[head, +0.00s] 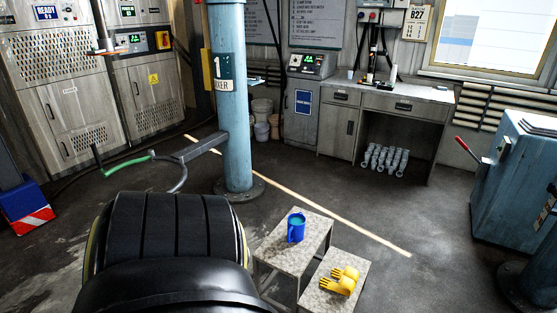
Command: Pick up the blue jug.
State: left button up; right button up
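The blue jug (296,229) stands upright on the upper top of a small grey two-level stand in the lower middle of the head view. Its open mouth faces up and shows a teal inside; I cannot tell whether that is liquid. Neither of my grippers is in view, so nothing is seen holding or touching the jug.
Yellow gloves (340,280) lie on the stand's lower step (318,300). A blue column (229,110) with a side arm and green handle (127,166) rises behind left. A workbench (400,100) is at the back, a blue cabinet (512,185) at right. Floor between is clear.

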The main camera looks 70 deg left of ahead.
aim_at(296, 222)
jog(key=u, duration=1.05)
jog(key=i, duration=0.5)
jog(key=u, duration=1.25)
